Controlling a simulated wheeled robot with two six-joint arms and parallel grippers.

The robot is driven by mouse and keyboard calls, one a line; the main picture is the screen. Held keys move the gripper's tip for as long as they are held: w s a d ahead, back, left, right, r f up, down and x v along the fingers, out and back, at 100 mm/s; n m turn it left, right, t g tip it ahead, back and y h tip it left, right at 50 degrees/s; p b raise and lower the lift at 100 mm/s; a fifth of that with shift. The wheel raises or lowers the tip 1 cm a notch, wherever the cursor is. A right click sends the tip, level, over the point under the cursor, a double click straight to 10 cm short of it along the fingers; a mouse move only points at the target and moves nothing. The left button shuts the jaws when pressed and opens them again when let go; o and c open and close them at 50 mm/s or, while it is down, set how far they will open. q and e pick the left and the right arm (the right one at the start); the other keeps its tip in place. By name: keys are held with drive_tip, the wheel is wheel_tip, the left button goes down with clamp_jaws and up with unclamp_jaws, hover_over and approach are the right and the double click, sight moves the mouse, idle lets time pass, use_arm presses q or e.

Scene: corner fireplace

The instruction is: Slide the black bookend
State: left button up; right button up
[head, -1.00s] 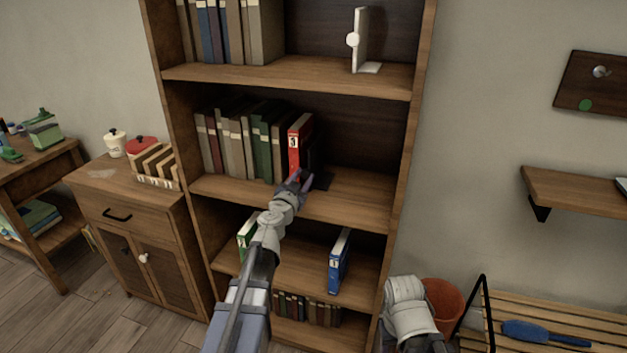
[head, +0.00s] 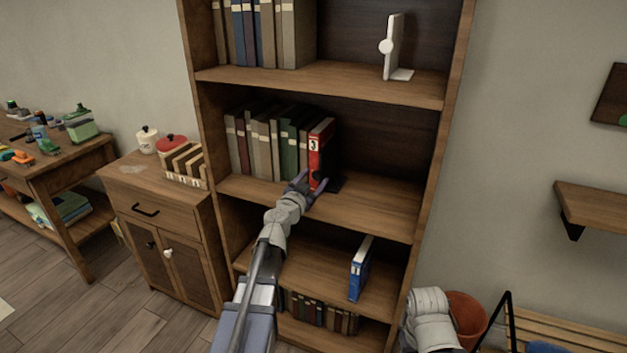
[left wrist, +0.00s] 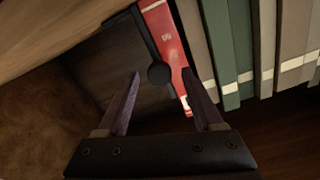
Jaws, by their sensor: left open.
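The black bookend (head: 335,184) stands on the middle shelf at the right end of the book row, beside the red book (head: 316,152). The red book largely hides its upright in the head view. The left wrist view shows its dark upright with a round black knob (left wrist: 159,74) against the red book (left wrist: 167,40). My left gripper (head: 309,188) is open in front of the red book and bookend. In the wrist view the knob appears between its fingertips; contact cannot be told. My right gripper is out of view; only a part of my right arm shows at the bottom.
The middle shelf (head: 385,212) is clear right of the bookend. More books (head: 262,145) fill its left side. A white bookend (head: 392,48) stands on the shelf above, and a blue book (head: 360,270) below. The bookcase's side panel (head: 436,180) bounds the right.

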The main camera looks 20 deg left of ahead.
use_arm(q)
drive_tip(key=s, duration=0.7)
drive_tip(key=shift+s+a, duration=0.15)
drive_tip(key=shift+s, duration=0.25)
